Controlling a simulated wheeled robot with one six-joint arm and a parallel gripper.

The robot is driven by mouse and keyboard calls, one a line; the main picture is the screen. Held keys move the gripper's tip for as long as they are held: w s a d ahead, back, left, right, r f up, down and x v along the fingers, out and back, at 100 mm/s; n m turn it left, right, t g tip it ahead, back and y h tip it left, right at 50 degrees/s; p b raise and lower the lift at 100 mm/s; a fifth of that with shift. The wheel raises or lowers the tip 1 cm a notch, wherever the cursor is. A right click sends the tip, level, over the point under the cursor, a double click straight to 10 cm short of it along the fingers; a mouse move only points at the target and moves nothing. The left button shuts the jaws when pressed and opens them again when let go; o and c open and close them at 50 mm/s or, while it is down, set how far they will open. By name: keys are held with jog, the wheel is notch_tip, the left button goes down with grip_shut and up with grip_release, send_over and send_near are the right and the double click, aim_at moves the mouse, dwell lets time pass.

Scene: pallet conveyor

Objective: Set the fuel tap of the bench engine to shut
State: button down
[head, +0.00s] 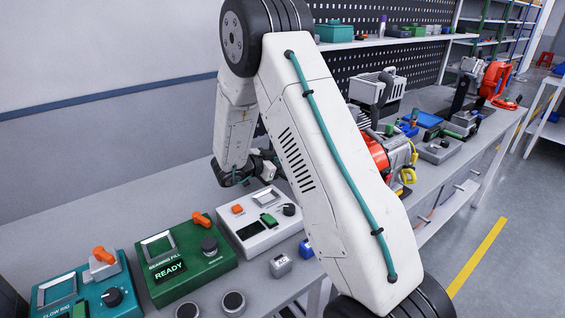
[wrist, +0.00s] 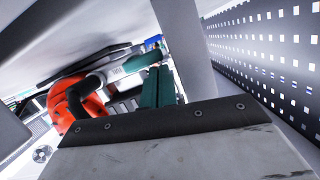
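The bench engine, with a red housing (head: 376,152), grey parts and yellow handles, stands on the bench just right of my arm, which hides its left part. In the wrist view a red rounded housing (wrist: 88,106) with a dark curved pipe shows at the left, probably the same engine. I cannot make out the fuel tap or its setting in either view. My gripper (head: 264,162) is low over the bench, left of the engine and mostly behind my arm. Its teal fingers (wrist: 158,86) are close together in the wrist view; I cannot tell whether they are shut.
A teal box (head: 90,292), a green "READY" box (head: 188,262) and a white control box (head: 266,222) line the near bench. A grey machine with a red part (head: 494,78) stands farther along. A perforated panel (wrist: 262,50) is close at the right in the wrist view.

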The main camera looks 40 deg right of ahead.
jog(key=a+r, duration=0.6)
jog(key=a, duration=0.3)
jog(key=shift+w+a, duration=0.25)
jog(key=shift+a, duration=0.15)
